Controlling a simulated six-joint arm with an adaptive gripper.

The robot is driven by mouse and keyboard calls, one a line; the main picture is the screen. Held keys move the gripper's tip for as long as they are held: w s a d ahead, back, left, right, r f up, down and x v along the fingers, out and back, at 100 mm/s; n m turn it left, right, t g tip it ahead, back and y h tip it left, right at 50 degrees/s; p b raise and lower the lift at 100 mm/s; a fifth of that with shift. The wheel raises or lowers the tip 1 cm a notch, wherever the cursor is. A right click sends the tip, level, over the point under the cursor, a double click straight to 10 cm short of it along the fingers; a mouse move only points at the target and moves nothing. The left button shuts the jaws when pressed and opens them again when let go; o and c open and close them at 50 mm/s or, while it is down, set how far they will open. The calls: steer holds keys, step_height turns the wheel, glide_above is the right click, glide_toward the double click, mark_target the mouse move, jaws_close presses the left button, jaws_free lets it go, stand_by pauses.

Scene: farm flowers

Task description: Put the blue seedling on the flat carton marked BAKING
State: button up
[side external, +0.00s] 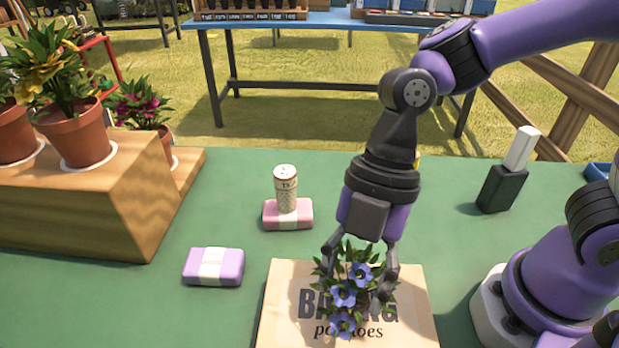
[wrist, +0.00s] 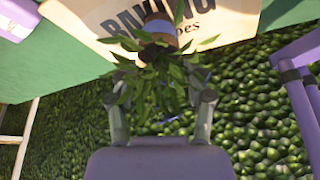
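The blue seedling (side external: 343,297), with dark green leaves and several blue flowers, is over the flat tan carton (side external: 415,322) printed BAKING potatoes. Its brown pot (wrist: 160,30) shows in the wrist view against the carton's (wrist: 95,20) lettering; I cannot tell whether its base touches. My gripper (side external: 360,275) points down over the carton, with its fingers spread on either side of the leaves. In the wrist view my gripper (wrist: 160,100) also shows a wide gap between the fingers, with foliage in front of and between them. Leaves partly hide the fingertips.
A purple packet (side external: 213,266) lies left of the carton. A pink packet (side external: 287,214) behind it bears a patterned cylinder (side external: 285,187). Potted flowers (side external: 75,130) stand on a wooden step (side external: 110,200) at left. Green table between is clear.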

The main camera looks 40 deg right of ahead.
steer(key=v, duration=1.2)
steer(key=w+d+f+m+t+h, duration=0.1)
steer(key=d+f+m+t+h, duration=0.1)
steer(key=d+m, duration=0.5)
steer(key=w+d+f+m+t+h, duration=0.1)
steer(key=d+m+t, duration=0.4)
steer(key=m, duration=1)
steer(key=d+f+h, duration=0.1)
steer(key=d, duration=0.2)
